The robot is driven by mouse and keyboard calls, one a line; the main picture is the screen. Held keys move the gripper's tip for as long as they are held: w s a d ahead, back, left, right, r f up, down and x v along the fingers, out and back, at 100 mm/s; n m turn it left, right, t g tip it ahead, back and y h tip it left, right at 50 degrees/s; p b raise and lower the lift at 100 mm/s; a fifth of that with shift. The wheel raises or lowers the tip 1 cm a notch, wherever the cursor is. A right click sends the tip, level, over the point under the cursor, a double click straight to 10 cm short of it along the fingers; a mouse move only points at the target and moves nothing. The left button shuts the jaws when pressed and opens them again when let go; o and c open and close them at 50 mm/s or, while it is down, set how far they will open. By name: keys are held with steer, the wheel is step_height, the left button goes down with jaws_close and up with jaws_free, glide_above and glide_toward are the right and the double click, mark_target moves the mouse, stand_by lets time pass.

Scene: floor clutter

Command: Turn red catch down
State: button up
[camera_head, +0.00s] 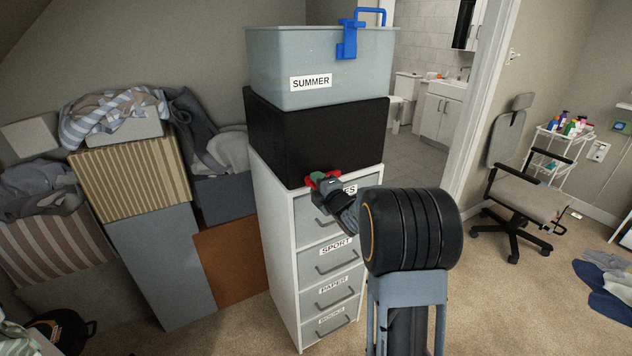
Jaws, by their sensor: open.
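The red catch (310,183) shows as small red parts near the lower front edge of the black box (290,140). My gripper (323,186) is right in front of it and hides much of it. The jaws are open, and red shows on both sides of the gripper's tip. I cannot tell whether the fingers touch the catch, or which way the catch is turned. A small green part shows at the gripper's tip. The black box stands on a white drawer cabinet (282,262).
A grey SUMMER bin (275,65) with a blue catch (347,38) stands on the black box. Labelled drawers with grey handles are below my gripper. Stacked boxes with clothes (130,180) fill the left. A chair (530,200) stands right; carpet between is clear.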

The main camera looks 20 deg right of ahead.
steer(key=shift+w, duration=0.45)
steer(key=shift+c, duration=0.3)
jaws_close()
